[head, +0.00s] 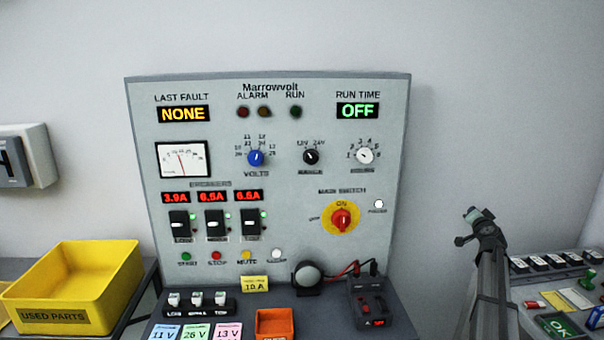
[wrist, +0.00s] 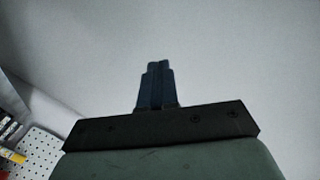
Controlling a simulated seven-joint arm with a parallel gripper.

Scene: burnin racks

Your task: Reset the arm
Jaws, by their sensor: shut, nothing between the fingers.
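My gripper (wrist: 158,66) shows in the wrist view with its two dark blue fingers together and nothing between them. Plain grey wall fills most of the view behind it. In the head view my arm (head: 490,270) rises at the right, to the right of the Marrowvolt panel (head: 300,220) and apart from it. The fingers cannot be made out clearly there.
The panel has a red main switch (head: 341,219), a blue volts knob (head: 256,157) and several breakers. A yellow used parts bin (head: 75,270) stands at the left. An orange tray (head: 275,324) sits in front. A green OK pad (head: 558,325) lies at the right. A white pegboard (wrist: 45,150) shows at the wrist view's lower left.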

